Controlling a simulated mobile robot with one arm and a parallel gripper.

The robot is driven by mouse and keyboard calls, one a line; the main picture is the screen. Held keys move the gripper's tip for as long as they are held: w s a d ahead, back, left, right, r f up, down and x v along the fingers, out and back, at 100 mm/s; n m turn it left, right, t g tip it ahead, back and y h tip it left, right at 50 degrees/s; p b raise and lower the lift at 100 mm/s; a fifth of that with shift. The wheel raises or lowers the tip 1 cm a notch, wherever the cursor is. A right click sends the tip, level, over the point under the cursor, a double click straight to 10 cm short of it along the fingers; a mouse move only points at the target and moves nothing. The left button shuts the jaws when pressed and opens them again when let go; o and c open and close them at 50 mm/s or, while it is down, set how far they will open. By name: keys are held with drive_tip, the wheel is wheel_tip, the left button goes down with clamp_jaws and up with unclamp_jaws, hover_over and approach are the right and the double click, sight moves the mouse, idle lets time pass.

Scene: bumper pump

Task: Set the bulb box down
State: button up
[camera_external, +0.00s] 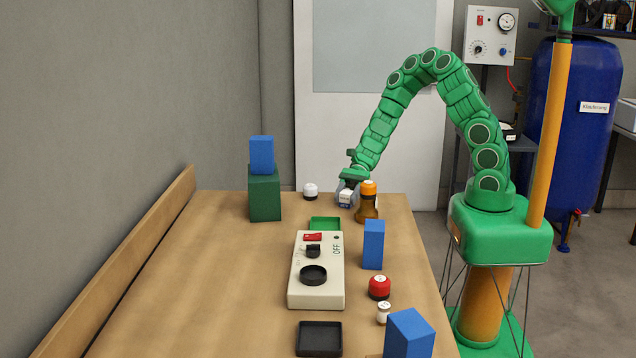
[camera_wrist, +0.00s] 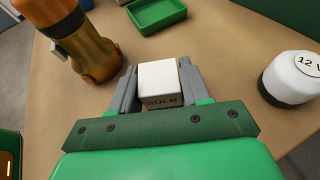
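The bulb box (camera_wrist: 160,82) is a small white box with a dark band lettered "BULB" in the wrist view. It sits between the two grey fingers of my gripper (camera_wrist: 158,88), which are closed against its sides. In the external view, my gripper (camera_external: 347,190) points down at the far end of the table, with the bulb box (camera_external: 344,199) at its tip. I cannot tell whether the box touches the table or hangs just above it.
An orange-topped amber flashlight (camera_external: 367,203) stands close right of my gripper, a white-capped round item (camera_external: 310,191) to the left. A blue block (camera_external: 262,155) tops a green block (camera_external: 264,195).

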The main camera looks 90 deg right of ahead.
drive_tip(key=o, duration=0.4)
drive_tip(key=shift+r, duration=0.1)
